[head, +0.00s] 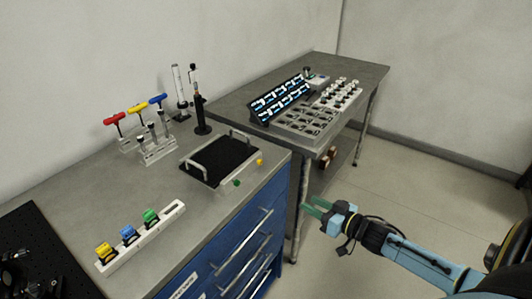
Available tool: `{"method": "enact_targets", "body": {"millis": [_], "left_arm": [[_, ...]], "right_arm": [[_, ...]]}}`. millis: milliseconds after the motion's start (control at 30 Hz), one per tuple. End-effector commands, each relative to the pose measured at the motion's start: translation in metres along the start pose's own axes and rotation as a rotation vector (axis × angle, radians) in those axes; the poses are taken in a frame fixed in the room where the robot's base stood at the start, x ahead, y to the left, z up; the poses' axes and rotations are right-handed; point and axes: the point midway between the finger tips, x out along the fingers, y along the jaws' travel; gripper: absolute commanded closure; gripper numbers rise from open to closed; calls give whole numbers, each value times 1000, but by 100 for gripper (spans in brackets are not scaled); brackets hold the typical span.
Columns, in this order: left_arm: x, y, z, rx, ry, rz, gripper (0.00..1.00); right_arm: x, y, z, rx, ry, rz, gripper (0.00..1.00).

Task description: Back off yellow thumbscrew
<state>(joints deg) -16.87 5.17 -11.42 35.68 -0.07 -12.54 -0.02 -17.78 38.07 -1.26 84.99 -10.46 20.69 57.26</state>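A small yellow thumbscrew (260,162) sits at the right end of the front side of a low instrument with a black top (218,160) and two metal handles. A green thumbscrew (236,183) is on the same side, nearer to me. The instrument rests on the grey bench top by its right edge. My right gripper (311,206) is out over the floor, to the right of the bench and well apart from the thumbscrew. Its green fingers are spread and nothing shows between them. My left gripper does not show.
A white rack (142,238) with yellow, blue and green pieces stands at the bench front. T-handled tools (135,112) and a black stand (201,118) are behind. A second table (361,70) holds trays and vials. The floor at right is clear.

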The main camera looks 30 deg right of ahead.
Motion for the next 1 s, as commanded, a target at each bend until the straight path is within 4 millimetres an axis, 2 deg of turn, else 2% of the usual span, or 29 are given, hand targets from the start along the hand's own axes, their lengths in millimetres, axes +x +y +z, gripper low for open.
{"method": "enact_targets", "body": {"millis": [33,100,200,333,467,1000], "left_arm": [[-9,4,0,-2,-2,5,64],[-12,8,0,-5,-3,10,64],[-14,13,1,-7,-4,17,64],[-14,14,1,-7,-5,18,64],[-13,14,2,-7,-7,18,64],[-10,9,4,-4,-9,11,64]], "right_arm": [[2,-14,-35,5,38,-61,63],[4,-27,-63,20,75,-124,63],[6,-39,-84,34,99,-177,63],[13,-44,-89,39,107,-193,63],[30,-47,-91,39,110,-191,63],[117,-62,-100,39,107,-187,63]]}}
